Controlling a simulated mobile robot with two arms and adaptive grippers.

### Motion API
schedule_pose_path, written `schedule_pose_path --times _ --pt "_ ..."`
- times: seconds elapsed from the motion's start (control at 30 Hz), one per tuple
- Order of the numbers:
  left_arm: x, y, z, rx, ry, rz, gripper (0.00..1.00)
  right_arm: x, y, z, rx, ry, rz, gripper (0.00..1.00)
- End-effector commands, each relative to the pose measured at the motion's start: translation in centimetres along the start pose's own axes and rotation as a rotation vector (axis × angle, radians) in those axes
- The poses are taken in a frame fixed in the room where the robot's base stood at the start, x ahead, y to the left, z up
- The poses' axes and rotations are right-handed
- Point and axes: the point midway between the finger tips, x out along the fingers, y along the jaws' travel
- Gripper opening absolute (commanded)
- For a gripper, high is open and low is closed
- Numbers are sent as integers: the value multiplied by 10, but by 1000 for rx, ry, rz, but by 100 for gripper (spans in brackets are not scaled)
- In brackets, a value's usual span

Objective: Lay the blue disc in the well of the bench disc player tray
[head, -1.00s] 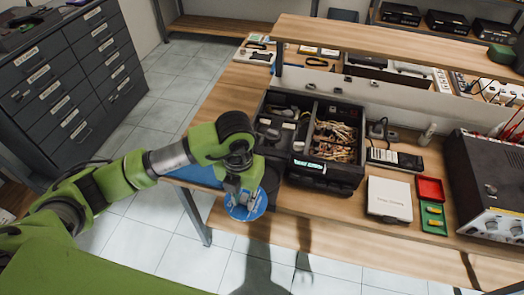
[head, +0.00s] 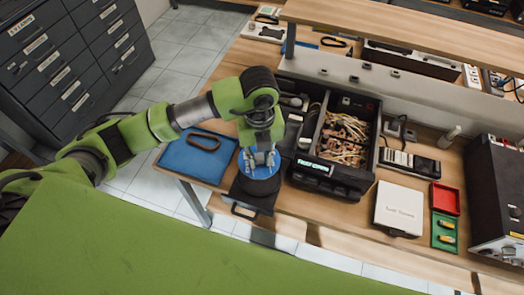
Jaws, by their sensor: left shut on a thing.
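My left gripper (head: 259,163) points down near the front edge of the bench, left of the black box with the lit display. It is shut on the blue disc (head: 260,186), which shows just below the fingers. A flat black tray-like part (head: 237,197), probably the disc player tray, shows beneath and around the disc. The disc and fingers hide its middle, so I cannot see the well or tell whether the disc touches it. My right gripper is not in view.
A blue mat (head: 185,165) with a brown loop lies to the left. The divided black box (head: 325,182) stands close on the right and holds wires. A white box (head: 400,206), a red tray (head: 445,199) and a green tray (head: 444,232) sit further right.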

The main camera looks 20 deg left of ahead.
Motion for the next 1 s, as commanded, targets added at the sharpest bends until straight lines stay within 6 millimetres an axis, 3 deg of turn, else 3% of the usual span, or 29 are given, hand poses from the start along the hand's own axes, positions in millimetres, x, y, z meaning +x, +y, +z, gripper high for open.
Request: schedule_pose_path --times 0.1,0.23,0.33,0.6,1.0 --pt "12 0 0 0 0 0 4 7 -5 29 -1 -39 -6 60" --pt "24 0 0 0 1 0 4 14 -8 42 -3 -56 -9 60" --pt "35 0 0 0 1 1 4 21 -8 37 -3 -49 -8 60" --pt "62 0 0 1 0 1 4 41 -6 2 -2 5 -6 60" --pt "84 0 0 2 0 1 4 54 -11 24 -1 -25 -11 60"
